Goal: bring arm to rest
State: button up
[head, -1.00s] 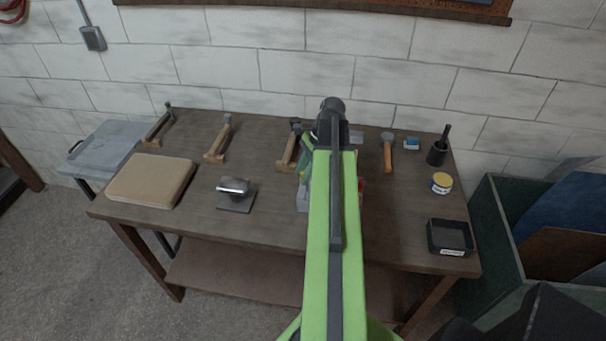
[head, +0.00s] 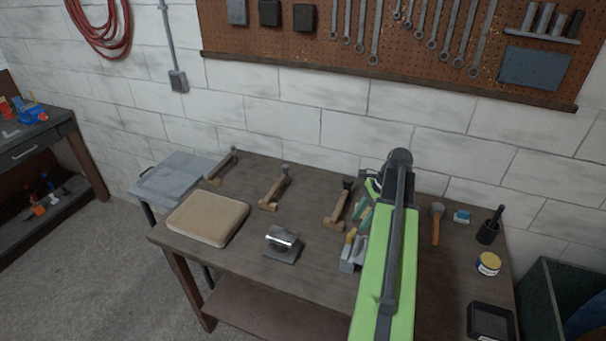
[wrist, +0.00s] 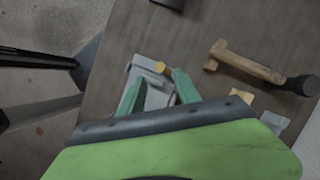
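My green arm with a dark strip along its top reaches over the wooden bench (head: 262,220) from the front right in the head view. My gripper (wrist: 160,78) shows two teal fingers standing apart in the wrist view, with nothing clearly held between them. Beyond and between the fingers is a grey block-like thing (wrist: 156,86) with a yellow spot, which also shows beside my arm in the head view (head: 348,255). It seems to stand on the bench; whether the fingers touch it I cannot tell. My arm hides part of the bench.
Several wooden stands (head: 275,192) line the back of the bench. A tan pad (head: 207,218), a metal piece on a plate (head: 282,243), a hammer (head: 437,222), a yellow-labelled tin (head: 487,264), a dark cup (head: 488,232) and a black tray (head: 490,320) are there too. A block wall stands behind.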

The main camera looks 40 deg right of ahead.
jog(key=w+a+f+n+g+b, duration=0.15)
jog(key=w+a, duration=0.25)
jog(key=a, duration=0.4)
jog(key=w+a+f+n+b, duration=0.2)
jog(key=w+a+f, duration=0.15)
jog(key=a, duration=0.45)
jog(key=w+a+f+n+g+b, duration=0.1)
jog(key=w+a+n+b, duration=0.1)
jog(key=w+a, duration=0.45)
jog(key=s+a+f+n+h+b, duration=0.1)
jog(key=a+f+n+h, duration=0.1)
jog(key=a+n, duration=0.6)
jog(key=s+a+f+n+h+b, duration=0.2)
jog(key=a+n, duration=0.7)
jog(key=a, duration=0.2)
jog(key=shift+a+f+t, duration=0.35)
jog(key=shift+f, duration=0.05)
